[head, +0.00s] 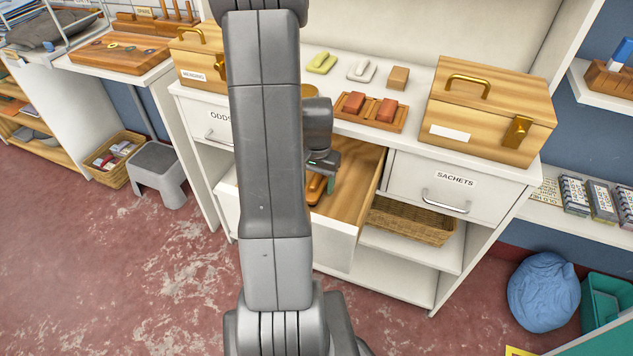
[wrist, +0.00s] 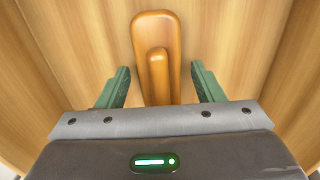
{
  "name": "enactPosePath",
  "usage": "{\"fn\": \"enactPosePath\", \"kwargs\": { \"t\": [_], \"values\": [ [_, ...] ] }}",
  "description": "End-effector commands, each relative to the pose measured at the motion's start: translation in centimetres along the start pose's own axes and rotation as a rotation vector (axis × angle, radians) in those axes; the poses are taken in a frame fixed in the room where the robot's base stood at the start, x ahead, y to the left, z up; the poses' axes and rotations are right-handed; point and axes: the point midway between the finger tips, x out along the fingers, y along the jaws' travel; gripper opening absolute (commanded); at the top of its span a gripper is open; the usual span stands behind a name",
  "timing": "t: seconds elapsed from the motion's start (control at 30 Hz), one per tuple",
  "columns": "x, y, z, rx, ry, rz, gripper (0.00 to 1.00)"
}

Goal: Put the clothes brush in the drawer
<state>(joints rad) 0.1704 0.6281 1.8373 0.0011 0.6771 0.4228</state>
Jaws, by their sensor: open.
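The clothes brush (wrist: 156,30) is an orange-brown wooden piece with a raised handle. It lies on the wooden floor of the open drawer (head: 353,192), and part of it (head: 316,190) shows in the head view beside my arm. My gripper (wrist: 161,86) is open, with one green finger on each side of the brush's near part and gaps between. The brush's near end is hidden behind the gripper body. In the head view my arm covers the left part of the drawer.
A closed drawer labelled SACHETS (head: 452,188) is to the right, another closed drawer (head: 207,125) to the left. A wooden box (head: 487,105), a tray with two reddish blocks (head: 370,110) and small bars stand on the counter. A wicker basket (head: 410,220) sits below.

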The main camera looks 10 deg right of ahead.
Motion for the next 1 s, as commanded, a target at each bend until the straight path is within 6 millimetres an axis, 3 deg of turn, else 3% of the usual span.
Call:
{"fn": "enactPosePath", "kwargs": {
  "t": [0.3,0.5,0.7,1.0],
  "values": [
    [-6.8,-0.1,-0.1,0.000,0.007,-0.003,0.61],
    [-10.1,0.0,-0.1,0.000,0.005,-0.002,0.61],
    [-11.4,0.0,0.0,0.000,0.002,-0.001,0.61],
    [-11.5,0.0,0.0,0.000,0.002,-0.001,0.61]
  ]
}}
